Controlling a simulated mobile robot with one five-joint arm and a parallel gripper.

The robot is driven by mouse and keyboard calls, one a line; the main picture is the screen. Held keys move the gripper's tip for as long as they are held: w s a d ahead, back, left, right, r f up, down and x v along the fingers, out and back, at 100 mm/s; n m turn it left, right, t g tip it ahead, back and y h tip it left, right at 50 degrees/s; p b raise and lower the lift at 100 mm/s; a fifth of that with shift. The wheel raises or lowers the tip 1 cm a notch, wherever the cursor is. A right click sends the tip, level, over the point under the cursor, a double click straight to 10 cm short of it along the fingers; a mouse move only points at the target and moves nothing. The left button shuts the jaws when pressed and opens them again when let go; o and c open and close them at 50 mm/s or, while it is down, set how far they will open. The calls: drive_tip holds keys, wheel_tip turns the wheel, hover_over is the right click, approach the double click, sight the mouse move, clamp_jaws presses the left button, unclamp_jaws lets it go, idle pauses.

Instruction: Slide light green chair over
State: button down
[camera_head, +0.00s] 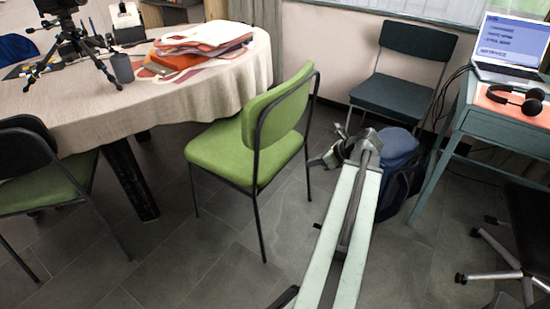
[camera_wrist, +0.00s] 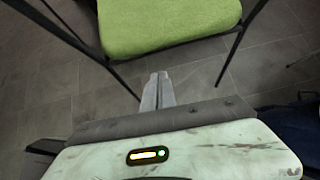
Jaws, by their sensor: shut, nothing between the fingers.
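The light green chair (camera_head: 242,155) stands in the middle of the head view, with a green seat, green backrest and thin dark legs. Its seat is close to the round table's edge. My gripper (camera_head: 325,160) is to the right of the chair, near its right side, with a visible gap in the head view. In the wrist view the gripper (camera_wrist: 158,80) is shut and empty, with its fingertips pointing toward the green seat (camera_wrist: 165,25). I cannot tell from these views whether the fingers touch a chair leg; none shows between them.
The cloth-covered table (camera_head: 200,90) holds papers and a tripod. A second green chair (camera_head: 45,185) is at the left. A blue backpack (camera_head: 398,160) is on the floor right of my gripper, before a dark chair (camera_head: 395,90). A desk (camera_head: 490,122) stands right. Floor in front is clear.

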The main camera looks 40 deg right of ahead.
drive_tip(key=b, duration=0.7)
approach(279, 166)
drive_tip(key=shift+x, duration=2.9)
